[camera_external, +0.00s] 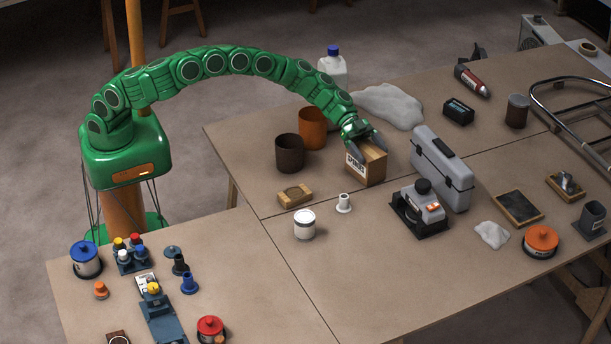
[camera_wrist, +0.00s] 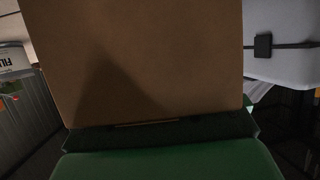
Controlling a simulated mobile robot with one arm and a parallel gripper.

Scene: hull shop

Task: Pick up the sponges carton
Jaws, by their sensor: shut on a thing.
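The sponges carton (camera_external: 368,167) is a brown cardboard box with a white printed label on its left face. It is near the middle of the table, between the dark brown pot and the grey case. My gripper (camera_external: 363,140) reaches down to it from the upper left and is shut on it. In the wrist view the carton's plain brown face (camera_wrist: 155,60) fills most of the picture, and the green edge of my gripper (camera_wrist: 160,135) lies below it. I cannot tell whether the carton's bottom touches the table.
A grey case (camera_external: 442,170) stands close to the carton's right, with a grey device (camera_external: 420,208) in front. A dark brown pot (camera_external: 289,153) and an orange pot (camera_external: 313,128) stand to the left. A white jug (camera_external: 333,72) is behind. Bare tabletop lies in front of the carton.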

